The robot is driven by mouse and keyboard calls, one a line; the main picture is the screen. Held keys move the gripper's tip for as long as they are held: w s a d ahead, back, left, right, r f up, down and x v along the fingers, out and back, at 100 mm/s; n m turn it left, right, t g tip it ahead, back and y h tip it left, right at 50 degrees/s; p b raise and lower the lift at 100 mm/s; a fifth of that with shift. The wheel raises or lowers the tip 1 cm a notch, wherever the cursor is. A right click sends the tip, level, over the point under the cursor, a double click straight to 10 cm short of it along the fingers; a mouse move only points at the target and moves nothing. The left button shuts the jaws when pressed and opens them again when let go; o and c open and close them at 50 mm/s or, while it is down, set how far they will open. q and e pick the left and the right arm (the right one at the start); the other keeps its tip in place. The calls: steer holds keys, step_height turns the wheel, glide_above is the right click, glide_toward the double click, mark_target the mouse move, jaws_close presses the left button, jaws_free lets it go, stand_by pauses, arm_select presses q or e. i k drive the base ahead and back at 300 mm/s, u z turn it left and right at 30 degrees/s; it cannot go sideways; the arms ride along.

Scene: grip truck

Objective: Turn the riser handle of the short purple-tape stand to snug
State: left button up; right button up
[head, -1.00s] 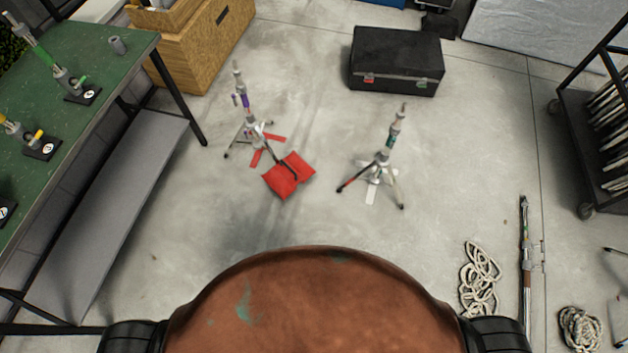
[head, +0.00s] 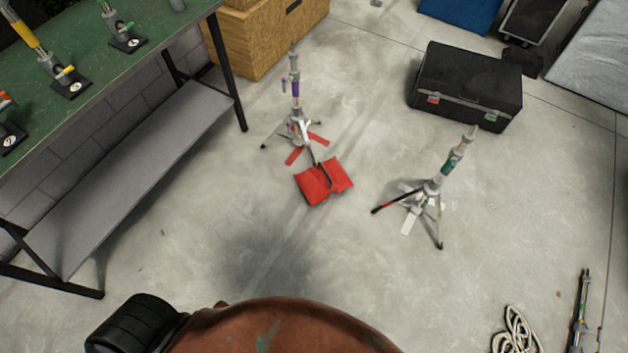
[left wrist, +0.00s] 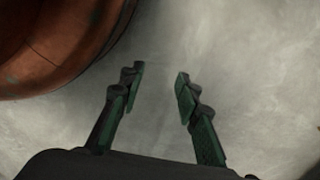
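The short purple-tape stand (head: 295,92) stands upright on the floor in the head view, left of centre, with purple tape on its column. A small purplish handle sticks out at its left side, too small to judge how tight it is. A red sandbag (head: 323,181) lies at its front leg, and red tape marks the floor under it. My left gripper (left wrist: 158,88) shows in the left wrist view, open and empty over bare floor, away from the stand. My right gripper is in no view.
A second stand with teal tape (head: 448,165) stands to the right. A black case (head: 466,85) lies behind it. A green-topped workbench (head: 100,75) with a grey lower shelf runs along the left. A wooden crate (head: 262,42) is at the back. Rope (head: 515,332) lies front right.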

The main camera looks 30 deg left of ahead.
mark_target(284, 80)
steer(key=z, duration=0.1)
steer(key=k, duration=0.45)
steer(key=u, duration=0.7)
steer(key=i, duration=1.55)
steer(key=z, duration=0.6)
